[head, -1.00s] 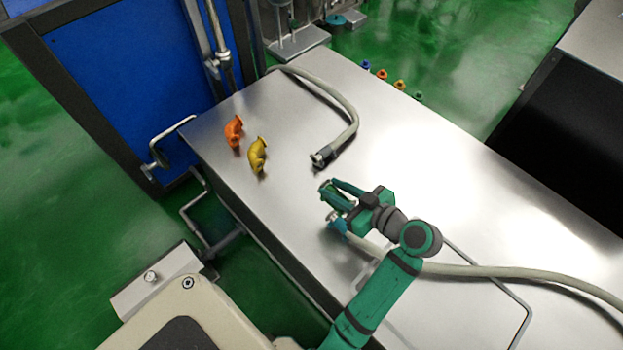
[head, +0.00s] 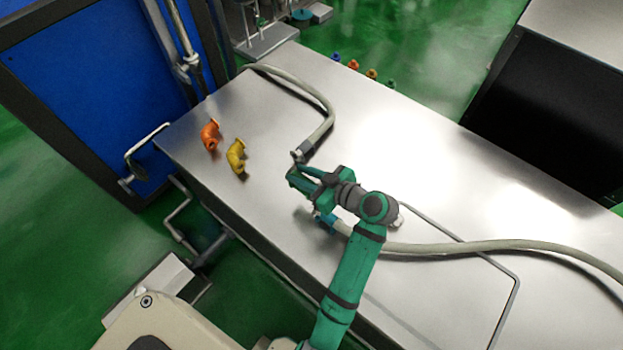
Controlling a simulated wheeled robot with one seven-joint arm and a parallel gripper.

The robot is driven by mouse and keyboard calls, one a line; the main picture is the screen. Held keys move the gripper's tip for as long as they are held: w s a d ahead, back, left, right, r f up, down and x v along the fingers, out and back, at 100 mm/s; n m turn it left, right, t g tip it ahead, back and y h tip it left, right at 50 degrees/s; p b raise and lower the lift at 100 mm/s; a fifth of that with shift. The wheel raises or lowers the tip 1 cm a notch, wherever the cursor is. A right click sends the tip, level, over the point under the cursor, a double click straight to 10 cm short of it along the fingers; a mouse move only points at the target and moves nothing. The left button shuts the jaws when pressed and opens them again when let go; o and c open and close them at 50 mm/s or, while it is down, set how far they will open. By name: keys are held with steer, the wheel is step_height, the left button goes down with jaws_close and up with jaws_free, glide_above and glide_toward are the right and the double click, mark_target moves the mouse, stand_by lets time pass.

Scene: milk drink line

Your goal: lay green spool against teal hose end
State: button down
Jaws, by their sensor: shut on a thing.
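My gripper (head: 299,177) is low over the steel table, shut on a small green piece that I take to be the green spool; the fingers hide most of it, and its green blends with them. The gripper tips are just below the dark, metal-tipped end of the upper hose (head: 299,156); I cannot tell whether they touch. The teal hose end (head: 327,221) lies on the table below and right of the gripper, partly behind my arm. Its pale hose runs off to the right.
An orange elbow (head: 210,134) and a yellow elbow (head: 236,156) stand at the table's left. Several small coloured pieces (head: 353,64) line the far edge. A thin bent rail (head: 505,305) is at the lower right. The steel table (head: 420,160) is clear right of the upper hose.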

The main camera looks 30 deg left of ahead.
steer(key=shift+s+a+f, duration=0.2)
steer(key=shift+s+a, duration=0.15)
steer(key=shift+s+d+f, duration=0.1)
steer(key=shift+f, duration=0.1)
steer(key=shift+d+f, duration=0.45)
steer(key=shift+f, duration=0.6)
step_height(320, 180, down, 2)
steer(key=shift+a+f, duration=0.1)
steer(key=shift+a, duration=0.05)
steer(key=shift+f, duration=1.95)
steer(key=shift+w, duration=0.2)
steer(key=shift+s+f, duration=0.15)
steer(key=shift+f, duration=0.1)
steer(key=shift+f, duration=0.2)
